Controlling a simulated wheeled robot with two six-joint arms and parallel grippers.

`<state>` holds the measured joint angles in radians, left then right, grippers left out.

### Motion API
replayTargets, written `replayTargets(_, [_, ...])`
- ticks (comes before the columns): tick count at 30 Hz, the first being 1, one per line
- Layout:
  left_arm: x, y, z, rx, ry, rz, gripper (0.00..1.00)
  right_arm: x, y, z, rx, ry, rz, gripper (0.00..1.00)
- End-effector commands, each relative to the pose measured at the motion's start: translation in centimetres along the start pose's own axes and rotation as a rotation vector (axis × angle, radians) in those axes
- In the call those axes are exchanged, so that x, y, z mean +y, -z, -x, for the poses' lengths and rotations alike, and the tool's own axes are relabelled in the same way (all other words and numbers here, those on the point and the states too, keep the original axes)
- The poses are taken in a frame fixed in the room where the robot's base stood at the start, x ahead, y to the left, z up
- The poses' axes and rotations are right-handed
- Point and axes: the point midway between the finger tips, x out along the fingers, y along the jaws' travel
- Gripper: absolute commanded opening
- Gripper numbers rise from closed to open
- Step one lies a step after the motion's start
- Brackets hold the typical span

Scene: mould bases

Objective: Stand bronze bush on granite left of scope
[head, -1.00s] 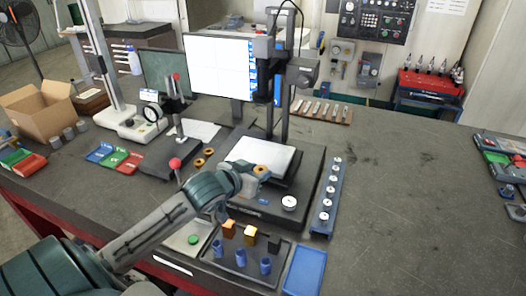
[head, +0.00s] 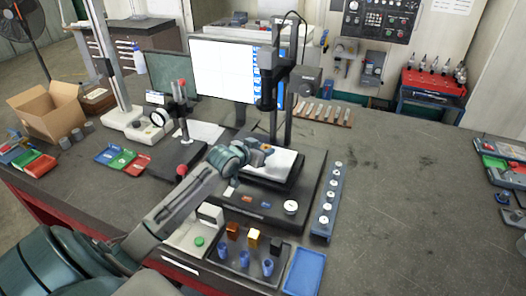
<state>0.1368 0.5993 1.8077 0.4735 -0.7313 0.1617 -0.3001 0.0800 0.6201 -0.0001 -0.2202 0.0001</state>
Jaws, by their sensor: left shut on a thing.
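My left gripper (head: 262,152) reaches in from the left and is shut on a small bronze bush (head: 268,147). It holds the bush in front of the scope (head: 268,92), over the white plate (head: 283,165) in the picture; whether they touch cannot be told. The scope hangs on an upright post above a dark base (head: 310,190). A dark granite block (head: 165,160) with a dial gauge stand lies left of the scope. My right gripper is not in view.
A blue rail (head: 327,210) with several round gauges stands right of the scope base. A dark tray (head: 215,266) with coloured pieces and a blue tray (head: 304,271) lie in front. A monitor (head: 222,68) stands behind. The bench at right is mostly clear.

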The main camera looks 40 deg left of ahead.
Motion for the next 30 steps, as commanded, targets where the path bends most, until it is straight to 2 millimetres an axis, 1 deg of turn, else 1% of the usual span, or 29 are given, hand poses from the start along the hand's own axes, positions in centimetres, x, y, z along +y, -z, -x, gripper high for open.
replayTargets(3, [-0.9, 0.8, -1.3, 0.001, 0.001, 0.004, 0.07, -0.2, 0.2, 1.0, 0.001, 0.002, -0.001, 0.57])
replayTargets(6, [-0.8, -1.1, -1.9, -0.006, 0.000, 0.006, 0.07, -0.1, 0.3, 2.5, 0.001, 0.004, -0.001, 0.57])
replayTargets(9, [-0.9, -1.6, -2.2, -0.001, 0.000, 0.003, 0.07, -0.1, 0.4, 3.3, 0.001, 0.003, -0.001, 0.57])
replayTargets(13, [-0.9, -2.3, -2.4, 0.001, 0.000, 0.002, 0.07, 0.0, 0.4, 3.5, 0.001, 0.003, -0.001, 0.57])
replayTargets(20, [-0.9, -2.5, -2.5, 0.001, 0.000, 0.001, 0.07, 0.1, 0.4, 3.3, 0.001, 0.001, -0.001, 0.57])
replayTargets(24, [-0.9, -2.9, -2.6, 0.001, 0.000, 0.001, 0.07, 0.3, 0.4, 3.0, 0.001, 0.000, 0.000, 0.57])
replayTargets(25, [-0.9, -2.9, -2.6, 0.000, 0.001, 0.001, 0.39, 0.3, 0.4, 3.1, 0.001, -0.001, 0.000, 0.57])
replayTargets(27, [-0.9, -2.8, -2.6, 0.000, 0.001, 0.001, 0.53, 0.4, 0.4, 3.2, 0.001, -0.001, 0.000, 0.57])
replayTargets(28, [-0.9, -2.8, -2.6, 0.000, 0.001, 0.001, 0.57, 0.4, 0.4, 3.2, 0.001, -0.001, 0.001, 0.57])
replayTargets(30, [-0.9, -2.8, -2.6, 0.000, 0.001, 0.001, 0.57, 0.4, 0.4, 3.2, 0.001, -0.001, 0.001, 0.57])
